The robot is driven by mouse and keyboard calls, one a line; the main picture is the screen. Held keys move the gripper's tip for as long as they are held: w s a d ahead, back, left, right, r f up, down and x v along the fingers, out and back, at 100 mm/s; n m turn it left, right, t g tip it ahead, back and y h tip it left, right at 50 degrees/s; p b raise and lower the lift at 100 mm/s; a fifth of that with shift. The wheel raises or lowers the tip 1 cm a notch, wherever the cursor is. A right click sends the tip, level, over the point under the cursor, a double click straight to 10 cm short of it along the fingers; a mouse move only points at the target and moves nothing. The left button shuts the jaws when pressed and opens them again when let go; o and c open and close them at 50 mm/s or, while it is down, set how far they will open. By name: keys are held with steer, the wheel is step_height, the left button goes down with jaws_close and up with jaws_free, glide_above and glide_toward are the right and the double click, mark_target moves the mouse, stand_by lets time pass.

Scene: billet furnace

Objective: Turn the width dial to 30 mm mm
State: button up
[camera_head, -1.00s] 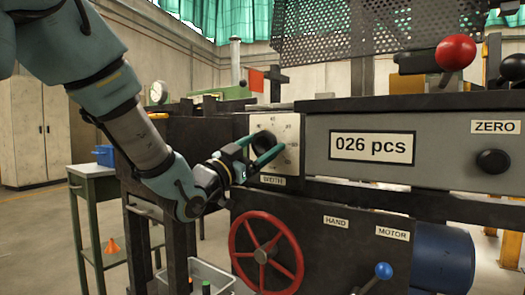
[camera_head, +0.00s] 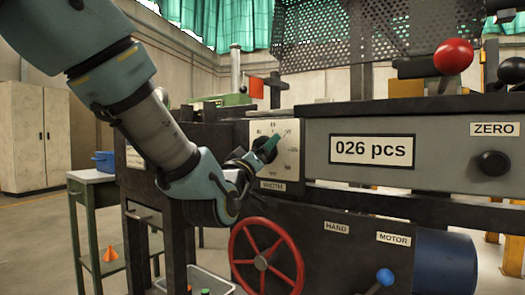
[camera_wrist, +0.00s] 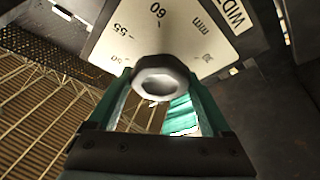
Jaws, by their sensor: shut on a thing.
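The width dial is a dark knob (camera_head: 262,143) on a pale scale plate (camera_head: 292,150), above a WIDTH label, in the head view. My gripper (camera_head: 270,147) is at the dial, with its green fingers around the knob. In the wrist view the knob (camera_wrist: 160,78) sits between the two fingertips, and my gripper (camera_wrist: 158,95) is shut on it. The wrist view shows 50, 55, 60 and mm on the plate (camera_wrist: 178,38). I cannot read a pointer on the knob, and my gripper hides part of the dial in the head view.
A counter display (camera_head: 372,149) reads 026 pcs to the right of the dial. A red handwheel (camera_head: 266,256) is below, with a blue-knobbed lever (camera_head: 384,277) at lower right. A black ZERO knob (camera_head: 493,163) and a red ball lever (camera_head: 454,54) are further right.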

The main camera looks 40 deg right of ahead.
steer(key=n+y, duration=0.1)
steer(key=n, duration=0.2)
steer(key=n+t+y+p, duration=0.1)
steer(key=n, duration=0.2)
steer(key=shift+n+y, duration=0.3)
steer(key=shift+n, duration=0.1)
steer(key=n+y, duration=0.1)
steer(key=n, duration=0.1)
steer(key=n+p, duration=0.1)
steer(key=n, duration=0.1)
steer(key=shift+n+g+y, duration=0.3)
steer(key=shift+n+y, duration=0.1)
steer(key=shift+f, duration=0.1)
steer(key=o, duration=1.2)
steer(key=shift+c, duration=0.2)
steer(key=v, duration=1.1)
steer(key=shift+d, duration=0.1)
